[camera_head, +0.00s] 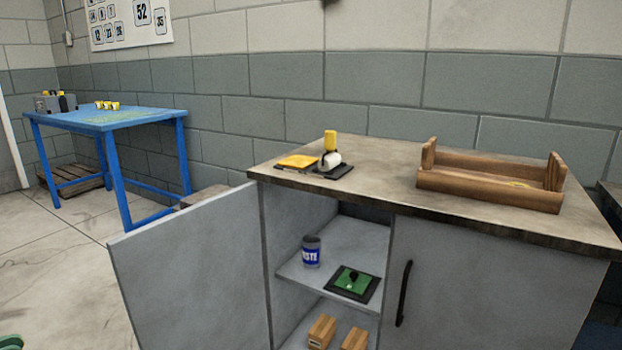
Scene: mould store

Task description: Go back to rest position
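Neither of my grippers shows in the head view. A grey cabinet (480,285) stands in front of me with its left door (195,275) swung open to the left. Its right door, with a black handle (404,293), is shut. Two wooden blocks (321,331) lie on the level below.
The cabinet top (385,170) bears a wooden tray (485,183), a yellow pad (297,162) and a yellow-and-white item (331,150) on a dark plate. A blue table (120,119) stands at the back left, with a pallet (75,180) near it. The floor (60,270) at left is mostly clear.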

